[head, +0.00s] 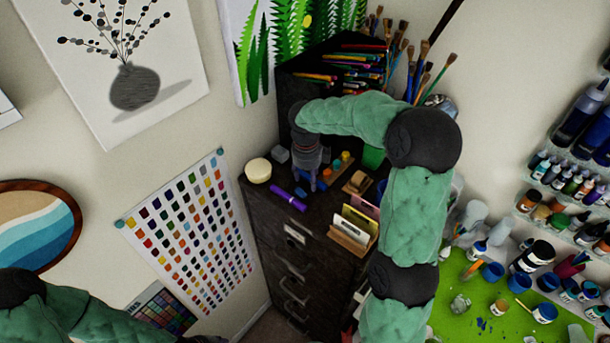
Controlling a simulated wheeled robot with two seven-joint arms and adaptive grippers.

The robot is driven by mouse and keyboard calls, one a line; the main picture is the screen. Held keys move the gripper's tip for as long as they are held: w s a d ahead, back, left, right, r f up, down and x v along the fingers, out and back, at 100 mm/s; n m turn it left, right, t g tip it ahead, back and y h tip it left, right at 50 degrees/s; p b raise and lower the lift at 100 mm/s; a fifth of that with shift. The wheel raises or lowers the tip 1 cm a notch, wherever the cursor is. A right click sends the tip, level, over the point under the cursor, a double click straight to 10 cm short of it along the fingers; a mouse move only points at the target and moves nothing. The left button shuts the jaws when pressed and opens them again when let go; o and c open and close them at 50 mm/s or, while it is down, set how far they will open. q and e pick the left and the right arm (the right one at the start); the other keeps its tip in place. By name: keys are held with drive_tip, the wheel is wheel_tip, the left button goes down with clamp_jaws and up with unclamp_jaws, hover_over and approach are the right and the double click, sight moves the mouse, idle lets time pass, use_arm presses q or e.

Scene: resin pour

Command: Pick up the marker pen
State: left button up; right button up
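A purple marker pen (288,199) lies on the front left part of the dark cabinet's top (262,196), close to the front edge. My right arm reaches in from the lower right, and my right gripper (311,184) points down over the cabinet top, just right of and behind the pen. The gripper appears apart from the pen. Its fingers are small and dark, so I cannot tell whether they are open or shut. My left arm shows at the lower left, but its gripper is out of view.
A round cream-coloured tub (258,171) stands left of the gripper. Small paint pots (337,165) and a wooden card holder (350,233) are to its right. Pencils and brushes (345,66) fill the back. A green work table (480,315) with several jars is at the right.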

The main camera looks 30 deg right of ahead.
drive_tip(key=c, duration=1)
drive_tip(key=shift+r, duration=0.1)
